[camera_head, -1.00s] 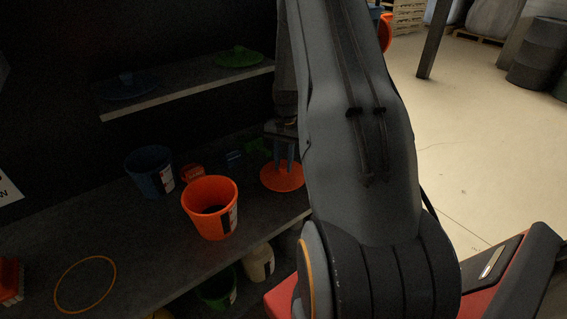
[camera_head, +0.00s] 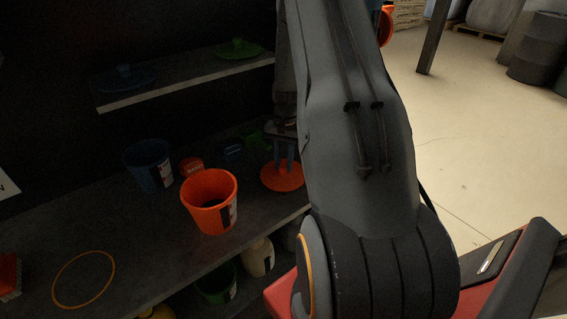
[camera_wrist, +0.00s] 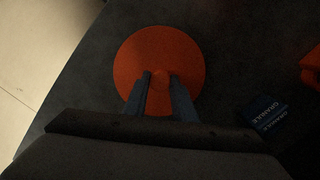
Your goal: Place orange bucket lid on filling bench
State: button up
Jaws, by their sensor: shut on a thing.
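The orange bucket lid (camera_head: 283,178) is a round orange disc at the right end of the dark bench (camera_head: 130,235). In the wrist view the lid (camera_wrist: 160,52) lies below my fingers, over the dark bench surface. My gripper (camera_head: 284,160) points down at the lid and is shut on its central knob; the fingertips (camera_wrist: 160,78) hide most of the knob. The lid looks flat and at or very near the bench top; I cannot tell if it touches. An orange bucket (camera_head: 209,203) stands open on the bench, left of the lid.
A blue bucket (camera_head: 149,165), a small orange item (camera_head: 191,166) and dark blue labelled packs (camera_wrist: 266,115) are on the bench. An orange ring (camera_head: 83,279) marks its front left. A shelf above holds a blue lid (camera_head: 125,78) and green lid (camera_head: 239,49). Buckets stand below.

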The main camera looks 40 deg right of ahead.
aim_at(284, 164)
jog(key=shift+f, duration=0.3)
jog(key=o, duration=1.5)
jog(key=shift+c, duration=0.2)
jog(key=shift+r, duration=0.1)
jog(key=r, duration=0.5)
jog(key=r+b, duration=0.1)
jog(key=r, duration=0.1)
jog(key=shift+w+d+r, duration=0.25)
jog(key=shift+d+r, duration=0.05)
jog(key=shift+d, duration=0.05)
